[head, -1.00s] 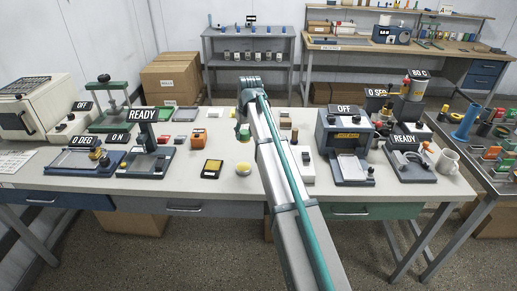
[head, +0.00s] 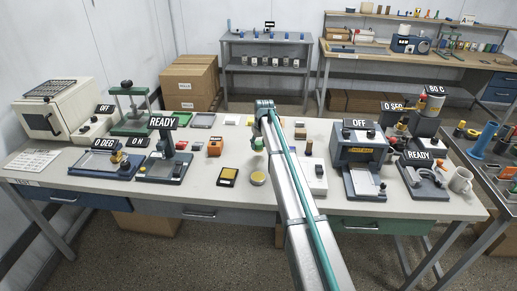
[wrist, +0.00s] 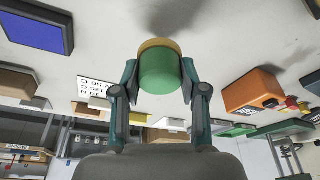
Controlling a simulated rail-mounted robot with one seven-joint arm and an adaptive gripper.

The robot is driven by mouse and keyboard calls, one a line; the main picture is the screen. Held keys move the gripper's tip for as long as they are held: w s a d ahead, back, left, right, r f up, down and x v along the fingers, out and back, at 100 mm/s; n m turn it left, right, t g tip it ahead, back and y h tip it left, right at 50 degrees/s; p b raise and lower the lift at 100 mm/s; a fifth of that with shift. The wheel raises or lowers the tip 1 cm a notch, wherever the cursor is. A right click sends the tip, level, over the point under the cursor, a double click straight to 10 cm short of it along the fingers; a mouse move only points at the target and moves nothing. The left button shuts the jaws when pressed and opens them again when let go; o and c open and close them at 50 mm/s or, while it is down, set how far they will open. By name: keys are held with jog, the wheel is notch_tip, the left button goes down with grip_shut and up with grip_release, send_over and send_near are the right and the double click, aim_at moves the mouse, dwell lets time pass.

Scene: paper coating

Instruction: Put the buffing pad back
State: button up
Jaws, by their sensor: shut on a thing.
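My gripper (wrist: 160,85) is shut on the buffing pad (wrist: 160,72), a green cylinder with a tan-yellow end face. The tan end points away from my palm toward the pale tabletop, and a soft shadow lies close to it. I cannot tell whether it touches. A pale yellow round dish (head: 258,178) and a black tray with a yellow inset (head: 227,176) lie nearer the front edge.
An orange block (head: 215,147) stands left of my gripper; it also shows in the wrist view (wrist: 255,92). A READY stand (head: 165,165) is further left. A white device (head: 315,178) and the blue OFF machine (head: 360,150) are at right. Bare tabletop lies around the dish.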

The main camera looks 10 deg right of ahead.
aim_at(259, 149)
jog(key=shift+w+f, duration=0.3)
jog(key=shift+w, duration=0.05)
notch_tip(259, 149, down, 2)
jog(key=shift+f+p, duration=0.1)
jog(key=shift+p, duration=0.85)
jog(key=shift+f, duration=0.5)
jog(key=shift+f, duration=0.1)
jog(key=shift+f, duration=0.15)
jog(key=o, duration=1.1)
jog(key=a+b+v, duration=0.1)
jog(key=b+v, duration=0.2)
jog(key=v, duration=0.9)
jog(key=shift+d+r, duration=0.3)
jog(key=shift+d, duration=0.2)
